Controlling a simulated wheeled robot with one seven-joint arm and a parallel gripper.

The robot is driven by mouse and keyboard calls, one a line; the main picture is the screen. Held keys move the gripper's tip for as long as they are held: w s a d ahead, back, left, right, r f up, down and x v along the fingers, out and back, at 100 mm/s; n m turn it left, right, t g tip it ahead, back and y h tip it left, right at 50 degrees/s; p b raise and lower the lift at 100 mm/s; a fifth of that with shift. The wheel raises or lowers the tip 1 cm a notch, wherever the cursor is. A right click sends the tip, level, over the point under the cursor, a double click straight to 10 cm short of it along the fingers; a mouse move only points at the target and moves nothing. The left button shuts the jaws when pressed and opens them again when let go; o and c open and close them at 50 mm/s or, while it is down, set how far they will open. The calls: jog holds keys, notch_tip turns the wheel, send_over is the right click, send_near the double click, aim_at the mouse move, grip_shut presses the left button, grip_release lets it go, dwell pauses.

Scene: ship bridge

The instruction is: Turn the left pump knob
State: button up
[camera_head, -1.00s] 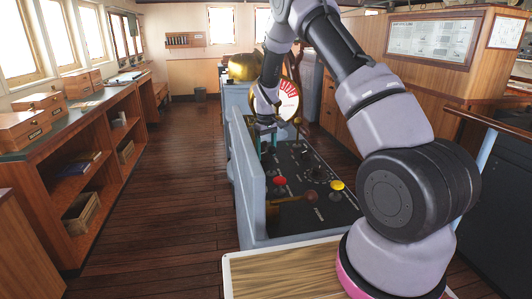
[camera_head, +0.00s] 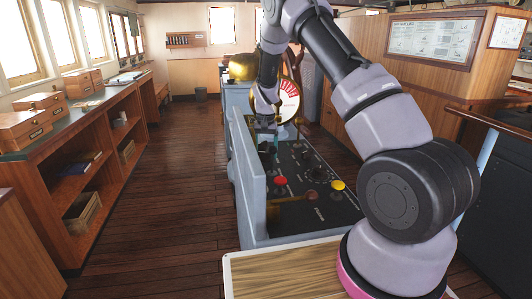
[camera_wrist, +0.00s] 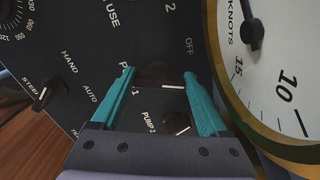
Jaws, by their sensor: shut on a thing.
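My gripper (camera_head: 268,142) reaches down onto the dark control panel (camera_head: 318,207) of the console. In the wrist view its two teal fingers (camera_wrist: 160,76) stand apart, shut on a dark knob (camera_wrist: 158,84) beside the partly hidden PUMP 1 label. I take this as the left pump knob; the fingers and dim light hide much of its shape. A second dark knob (camera_wrist: 178,124) with a pale pointer line sits near the PUMP 2 label, between the fingers' bases.
A large round knots gauge (camera_wrist: 285,80) stands close beside the right finger. A steering mode knob (camera_wrist: 43,98) lies left. The panel also bears a red button (camera_head: 281,181) and a yellow button (camera_head: 338,185). Open floor (camera_head: 180,190) lies left of the console.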

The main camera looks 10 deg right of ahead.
aim_at(266, 153)
jog(key=shift+m, duration=1)
jog(key=shift+r, duration=0.1)
jog(key=o, duration=1.2)
jog(key=shift+o, duration=0.2)
notch_tip(266, 153, up, 11)
